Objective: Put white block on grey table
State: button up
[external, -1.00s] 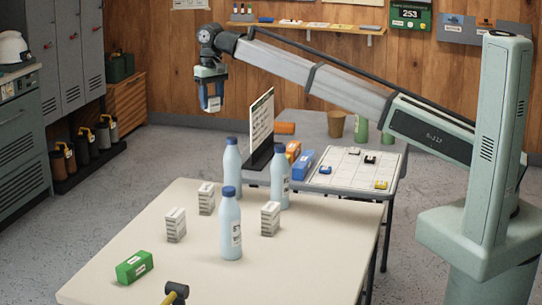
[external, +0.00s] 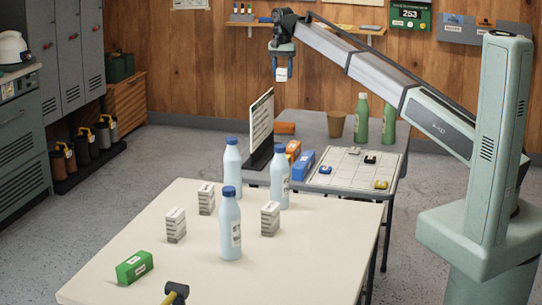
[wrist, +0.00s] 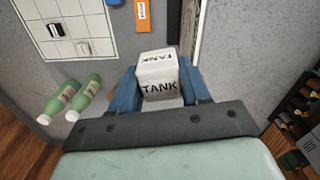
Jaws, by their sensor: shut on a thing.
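My gripper (external: 282,68) is raised in the air above the back part of the grey table (external: 312,124). Its blue fingers are shut on a white block (external: 281,74). In the wrist view the white block (wrist: 160,75) sits between the two fingers (wrist: 162,92) and carries the word TANK on its faces. The block is well clear of the tabletop in the external view. The grey table shows below it in the wrist view too (wrist: 110,85).
The grey table holds green bottles (external: 389,124), a brown cup (external: 336,124), a white grid board (external: 345,168), an upright panel (external: 260,130), and orange (external: 293,147) and blue (external: 303,166) blocks. The cream table (external: 300,250) in front has bottles and several striped blocks.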

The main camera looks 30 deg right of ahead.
jog(key=w+d+m, duration=0.2)
jog(key=d, duration=0.7)
jog(key=shift+w+f, duration=0.15)
jog(key=shift+f, duration=13.85)
jog(key=shift+f, duration=0.1)
jog(key=o, duration=1.1)
notch_tip(320, 180, up, 12)
jog(key=shift+r, duration=0.1)
